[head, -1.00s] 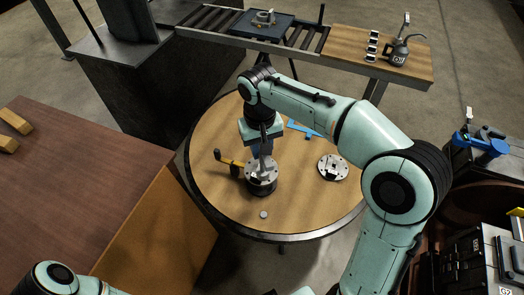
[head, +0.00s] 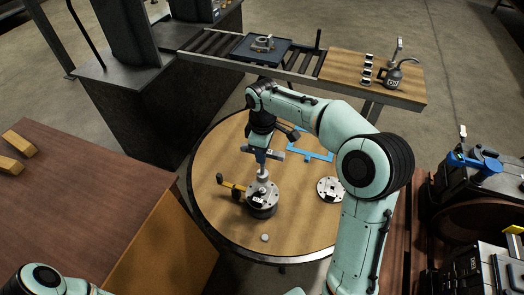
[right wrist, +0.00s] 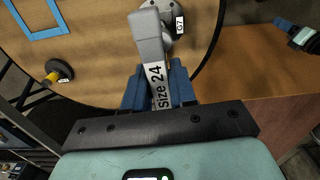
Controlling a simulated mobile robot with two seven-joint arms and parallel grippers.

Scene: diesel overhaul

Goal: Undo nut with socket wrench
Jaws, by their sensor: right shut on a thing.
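My right gripper (head: 261,157) is shut on a grey socket wrench (head: 275,154) above the round table. In the right wrist view the wrench (right wrist: 150,40) lies between the blue fingers (right wrist: 158,88), with "Size 24" on its handle. Its lower end reaches down to the top of a round flanged metal unit (head: 262,198). I cannot tell whether the socket is seated there. Any nut under it is hidden. A small grey round piece (head: 264,237) lies on the table in front. My left gripper is out of view; only part of its arm shows.
A yellow-and-black handle (head: 231,185) sticks out left of the unit. A round metal plate (head: 330,189) and a blue frame (head: 315,156) lie on the round table (head: 225,225). A brown bench stands left; a roller conveyor (head: 213,45) is behind.

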